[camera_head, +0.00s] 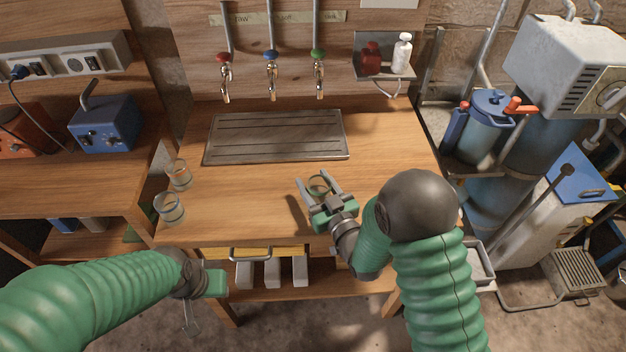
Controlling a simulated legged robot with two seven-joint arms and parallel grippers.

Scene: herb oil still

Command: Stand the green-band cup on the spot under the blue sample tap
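The green-band cup (318,184), a small clear cup with a green ring, is at the bench's middle right, between the two fingers of my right gripper (317,181). Whether the fingers press on the cup is unclear, and its lower part is partly hidden. The blue sample tap (271,77) is the middle of three on the back board. Below it lies a grey slotted drip tray (233,151), with nothing standing on it. A marked spot cannot be made out. My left gripper (190,318) hangs low in front of the bench, left of centre; its finger opening is unclear.
Two other clear cups stand at the bench's left edge, one farther back (180,174) and one nearer (169,208). A red tap (224,78) and a green tap (319,76) flank the blue one. A small shelf (385,72) holds bottles. The bench middle is clear.

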